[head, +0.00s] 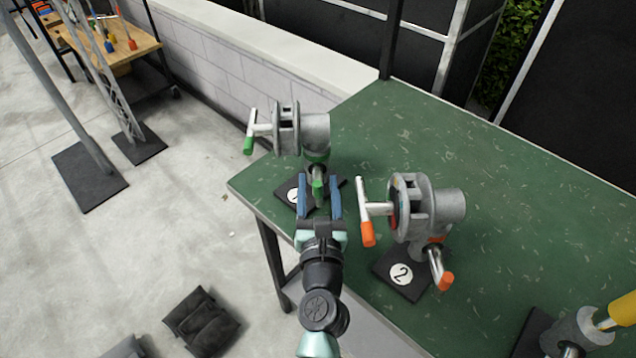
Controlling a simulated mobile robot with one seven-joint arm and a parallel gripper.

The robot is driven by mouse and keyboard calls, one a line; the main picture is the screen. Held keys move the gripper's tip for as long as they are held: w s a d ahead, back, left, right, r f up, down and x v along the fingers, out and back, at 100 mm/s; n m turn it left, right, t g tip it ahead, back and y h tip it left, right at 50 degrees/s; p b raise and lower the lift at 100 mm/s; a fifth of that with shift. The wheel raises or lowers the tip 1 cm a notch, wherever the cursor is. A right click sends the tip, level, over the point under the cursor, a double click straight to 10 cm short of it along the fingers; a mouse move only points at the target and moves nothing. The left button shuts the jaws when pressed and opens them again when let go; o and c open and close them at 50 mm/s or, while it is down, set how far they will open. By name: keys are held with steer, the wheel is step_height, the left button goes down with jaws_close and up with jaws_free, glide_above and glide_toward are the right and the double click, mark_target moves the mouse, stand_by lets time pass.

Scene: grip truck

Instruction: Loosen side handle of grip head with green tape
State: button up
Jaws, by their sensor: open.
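The grip head with green tape (315,133) stands upright on a black base plate at the left corner of the green table (480,160). One of its handles, with a green end (249,145), sticks out to the left. Its lower side handle, with a green end (318,185), hangs toward me. My gripper (319,184) is open, with its two blue fingers on either side of that lower handle as seen from the head view. I cannot tell whether the fingers touch it or how far apart they are in depth.
A yellow-taped one (585,328) is at the lower right. A low wall (240,60) runs behind the table. Dark bags (200,320) lie on the floor.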

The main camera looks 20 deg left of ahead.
steer(key=shift+w+a, duration=0.15)
steer(key=shift+w, duration=0.05)
jaws_close()
